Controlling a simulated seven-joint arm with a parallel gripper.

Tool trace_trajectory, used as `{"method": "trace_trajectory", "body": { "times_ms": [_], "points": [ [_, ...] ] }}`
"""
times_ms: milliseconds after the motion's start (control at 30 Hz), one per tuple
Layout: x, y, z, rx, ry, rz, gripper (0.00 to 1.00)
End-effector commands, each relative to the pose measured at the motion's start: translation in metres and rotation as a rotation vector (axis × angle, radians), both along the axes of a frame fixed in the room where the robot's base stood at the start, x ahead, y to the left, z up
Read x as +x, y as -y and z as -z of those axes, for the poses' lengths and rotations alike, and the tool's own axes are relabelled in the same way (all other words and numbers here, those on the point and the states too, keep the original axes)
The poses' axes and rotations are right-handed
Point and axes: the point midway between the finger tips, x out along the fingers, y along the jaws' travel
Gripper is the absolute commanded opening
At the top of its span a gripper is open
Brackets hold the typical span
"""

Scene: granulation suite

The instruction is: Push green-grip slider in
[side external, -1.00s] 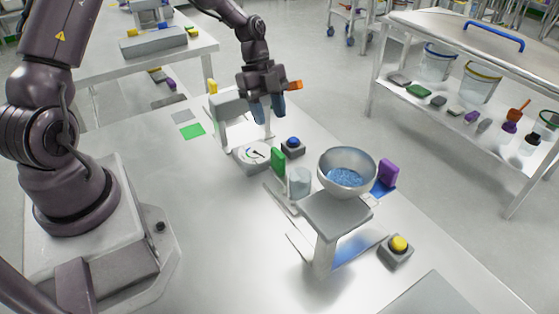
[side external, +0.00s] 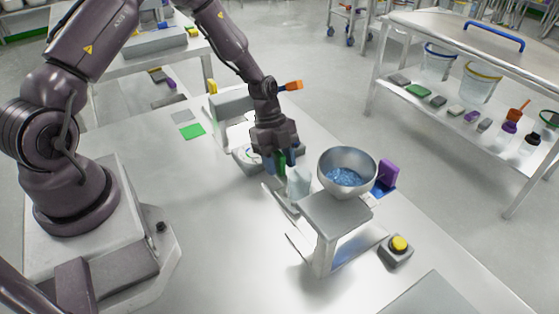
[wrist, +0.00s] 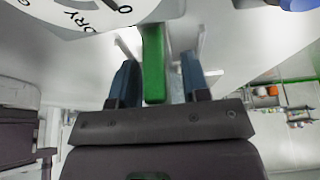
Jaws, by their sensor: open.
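The green-grip slider (side external: 281,164) stands upright on the bench, left of the bowl stand, partly hidden by my gripper in the side view. In the wrist view the green grip (wrist: 153,62) lies between my two blue-grey fingers. My gripper (side external: 280,163) points down at the slider and is open. In the wrist view my gripper (wrist: 161,78) shows a gap on each side of the green grip. A clear beaker-like vessel (side external: 299,183) stands just right of the grip. The slider's base is mostly hidden.
A yellow button (side external: 398,244) is at front right. A round dial (wrist: 90,14) is close by.

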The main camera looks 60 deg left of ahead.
Motion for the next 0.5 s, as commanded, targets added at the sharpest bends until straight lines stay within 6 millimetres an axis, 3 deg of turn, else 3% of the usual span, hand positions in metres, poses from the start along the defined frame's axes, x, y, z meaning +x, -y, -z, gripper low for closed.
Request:
{"method": "trace_trajectory", "body": {
  "times_ms": [133,300,333,500],
  "points": [
    [0.0001,-0.0001,-0.0002,0.000,0.000,0.000,0.43],
    [0.0001,-0.0001,-0.0004,0.000,0.000,0.000,0.04],
    [0.0001,-0.0001,-0.0004,0.000,0.000,0.000,0.00],
    [0.0002,0.0012,-0.0006,0.000,0.000,0.000,0.00]
  ]
}}
